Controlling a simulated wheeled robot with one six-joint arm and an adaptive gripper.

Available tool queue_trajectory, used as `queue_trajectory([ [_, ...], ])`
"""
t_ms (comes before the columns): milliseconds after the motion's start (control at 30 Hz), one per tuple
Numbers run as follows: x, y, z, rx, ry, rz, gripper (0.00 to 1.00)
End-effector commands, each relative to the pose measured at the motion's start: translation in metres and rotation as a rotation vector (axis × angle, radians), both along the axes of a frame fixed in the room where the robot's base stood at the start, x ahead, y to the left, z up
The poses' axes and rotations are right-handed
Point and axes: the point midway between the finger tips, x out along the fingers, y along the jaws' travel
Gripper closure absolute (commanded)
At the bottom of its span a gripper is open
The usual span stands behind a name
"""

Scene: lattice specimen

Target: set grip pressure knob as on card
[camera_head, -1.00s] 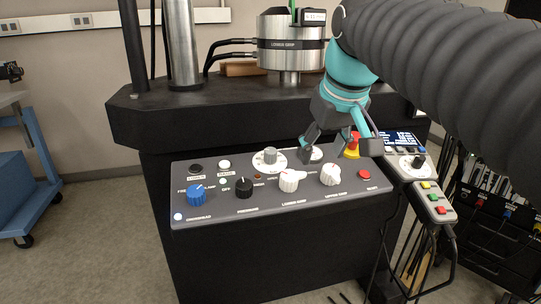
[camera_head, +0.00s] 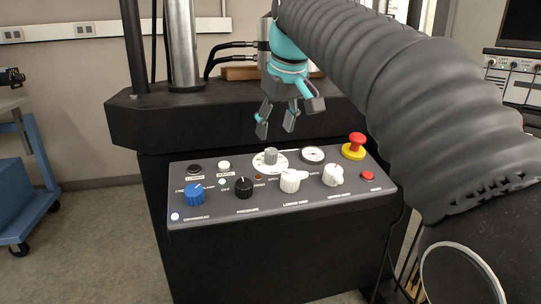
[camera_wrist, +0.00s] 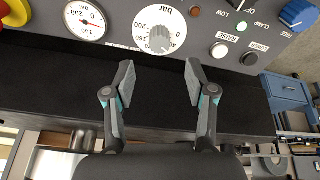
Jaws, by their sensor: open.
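The grip pressure knob is a grey knob (camera_head: 270,155) on a round white dial in the back row of the sloped control panel (camera_head: 225,205). In the wrist view the knob (camera_wrist: 160,39) and its bar-marked dial sit at the top middle, upside down. The exact setting is too small to read for sure. My gripper (camera_head: 277,124) is open and empty, above and behind the knob. In the wrist view the open fingers (camera_wrist: 160,74) point toward the dial with a gap, one on each side of its line. No setting card can be made out.
A pressure gauge (camera_head: 312,155) is right of the knob, and a red mushroom button (camera_head: 357,143) is further right. White knobs (camera_head: 290,180), a black knob (camera_head: 243,188) and a blue knob (camera_head: 195,195) stand in front. A steel column (camera_head: 183,45) rises behind.

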Motion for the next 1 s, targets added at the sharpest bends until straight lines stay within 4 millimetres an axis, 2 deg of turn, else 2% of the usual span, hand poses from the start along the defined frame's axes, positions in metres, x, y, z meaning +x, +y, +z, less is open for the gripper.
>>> queue_trajectory([
  [33,0.003,0.001,-0.012,0.0,0.002,0.0,0.44],
  [200,0.015,0.006,-0.04,-0.001,0.002,0.0,0.44],
  [400,0.023,0.009,-0.061,0.0,0.001,-0.001,0.44],
  [600,0.027,0.01,-0.069,0.0,-0.001,-0.001,0.44],
  [867,0.027,0.011,-0.07,0.0,-0.001,-0.001,0.44],
  [1000,0.027,0.011,-0.07,0.0,-0.001,-0.001,0.79],
])
